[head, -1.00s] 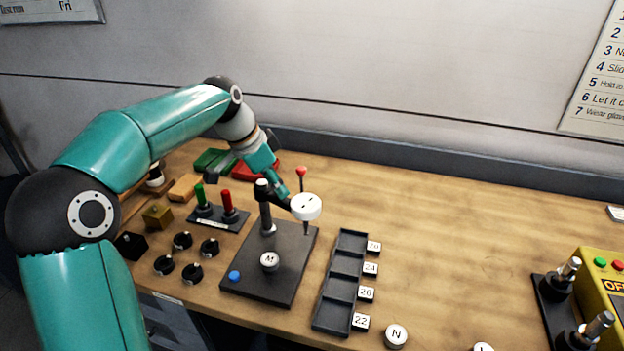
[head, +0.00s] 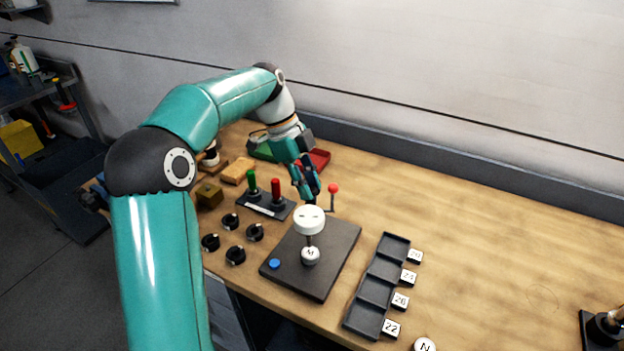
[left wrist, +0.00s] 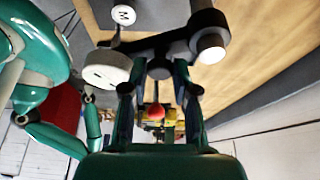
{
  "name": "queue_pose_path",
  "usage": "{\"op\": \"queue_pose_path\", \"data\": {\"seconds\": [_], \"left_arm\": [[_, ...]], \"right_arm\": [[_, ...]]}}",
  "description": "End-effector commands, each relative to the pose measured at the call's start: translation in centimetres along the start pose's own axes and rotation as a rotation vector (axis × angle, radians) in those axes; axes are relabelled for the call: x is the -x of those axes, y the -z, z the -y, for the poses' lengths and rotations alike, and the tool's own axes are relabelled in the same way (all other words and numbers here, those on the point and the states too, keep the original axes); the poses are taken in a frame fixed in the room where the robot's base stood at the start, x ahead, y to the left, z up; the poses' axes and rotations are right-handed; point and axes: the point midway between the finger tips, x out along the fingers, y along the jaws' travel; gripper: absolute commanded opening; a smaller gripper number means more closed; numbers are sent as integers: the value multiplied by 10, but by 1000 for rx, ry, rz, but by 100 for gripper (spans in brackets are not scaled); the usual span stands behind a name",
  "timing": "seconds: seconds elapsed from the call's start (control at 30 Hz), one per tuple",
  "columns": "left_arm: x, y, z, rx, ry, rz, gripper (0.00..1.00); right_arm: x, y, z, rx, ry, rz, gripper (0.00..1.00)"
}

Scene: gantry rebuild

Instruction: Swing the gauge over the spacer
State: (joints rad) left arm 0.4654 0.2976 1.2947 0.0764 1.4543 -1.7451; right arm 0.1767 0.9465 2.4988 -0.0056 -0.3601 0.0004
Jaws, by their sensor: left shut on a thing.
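The gauge (head: 310,219) is a white round head with a thin stem pointing down. In the head view it stands above the white spacer marked M (head: 310,257) on the dark base plate (head: 335,252). The stem's tip looks to be at the spacer's top; I cannot tell whether it touches. My left gripper (head: 311,197) is just behind the gauge head. In the left wrist view my left gripper (left wrist: 158,92) is shut on the black gauge arm (left wrist: 160,66), between the gauge head (left wrist: 107,67) and the post (left wrist: 211,45). My right gripper is out of view.
A red-knobbed pin (head: 333,188) stands behind the plate. A blue button (head: 274,264) is on its front left. A four-slot dark tray (head: 347,321) lies to the right, black knobs (head: 235,255) to the left, a green-and-red peg stand (head: 265,207) behind them. The right of the bench is mostly clear.

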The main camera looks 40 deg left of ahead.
Motion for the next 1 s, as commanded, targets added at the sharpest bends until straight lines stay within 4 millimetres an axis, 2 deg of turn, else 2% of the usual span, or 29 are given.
{"op": "queue_pose_path", "data": {"seconds": [0.53, 0.57, 0.7, 1.0], "left_arm": [[4, -7, -4, -16, -4, 1, 0], [4, -7, -4, -16, -4, 2, 32], [4, -8, -4, -15, -4, 2, 54], [4, -8, -4, -13, -4, 1, 54]], "right_arm": [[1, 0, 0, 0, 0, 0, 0], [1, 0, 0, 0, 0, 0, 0], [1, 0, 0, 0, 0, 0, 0], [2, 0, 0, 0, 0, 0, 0]]}}
